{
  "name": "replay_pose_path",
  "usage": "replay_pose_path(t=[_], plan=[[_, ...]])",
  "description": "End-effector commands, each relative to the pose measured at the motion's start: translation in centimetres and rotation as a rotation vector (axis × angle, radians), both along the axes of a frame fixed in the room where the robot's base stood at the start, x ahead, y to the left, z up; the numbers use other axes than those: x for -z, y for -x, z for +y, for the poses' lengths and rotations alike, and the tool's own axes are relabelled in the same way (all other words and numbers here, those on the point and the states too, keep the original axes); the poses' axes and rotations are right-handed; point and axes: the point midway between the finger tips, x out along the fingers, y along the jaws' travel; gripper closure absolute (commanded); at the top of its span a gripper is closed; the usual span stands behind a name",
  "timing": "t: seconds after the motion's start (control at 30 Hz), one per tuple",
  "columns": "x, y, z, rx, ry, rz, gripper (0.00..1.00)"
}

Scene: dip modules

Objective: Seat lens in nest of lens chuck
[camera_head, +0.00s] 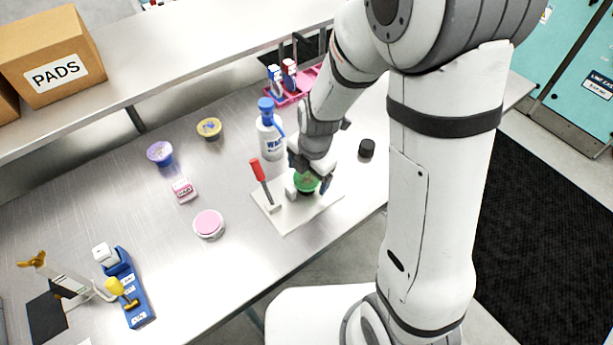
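What looks like the lens chuck is a white plate (289,220) on the metal bench, with a red-handled upright lever (260,175) at its left side. A green round piece (305,185) shows above the plate, right at my gripper (310,174). My gripper points down over the plate, with dark fingers beside the green piece. It partly hides the green piece and the middle of the plate. I cannot tell whether the fingers are closed on the green piece, or whether that piece is the lens or part of the chuck. No separate lens or nest can be made out.
A blue-capped wash bottle (270,138) stands close behind my gripper, and a black knob-like piece (367,148) lies to its right. A pink-topped jar (208,223), purple cup (160,153), yellow-topped cup (209,128) and blue rack (137,300) stand left. A shelf (150,70) runs behind.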

Motion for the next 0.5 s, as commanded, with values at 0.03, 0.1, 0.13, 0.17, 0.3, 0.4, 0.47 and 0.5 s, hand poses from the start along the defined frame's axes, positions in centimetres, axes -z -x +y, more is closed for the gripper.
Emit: replay_pose_path(t=[0.03, 0.1, 0.13, 0.17, 0.3, 0.4, 0.47, 0.5], plan=[[-0.01, -0.01, 0.02, 0.000, 0.000, 0.000, 0.20], [-0.02, -0.01, 0.02, 0.000, 0.000, 0.000, 0.26], [-0.02, 0.00, 0.03, 0.000, 0.000, 0.000, 0.29], [-0.02, -0.01, 0.03, 0.000, 0.000, 0.000, 0.31], [-0.04, -0.01, 0.05, -0.001, 0.000, 0.000, 0.43], [-0.04, 0.00, 0.05, -0.001, 0.000, 0.000, 0.51], [-0.04, 0.00, 0.05, -0.001, 0.000, 0.000, 0.56], [-0.05, 0.00, 0.07, -0.001, 0.000, 0.000, 0.59]])
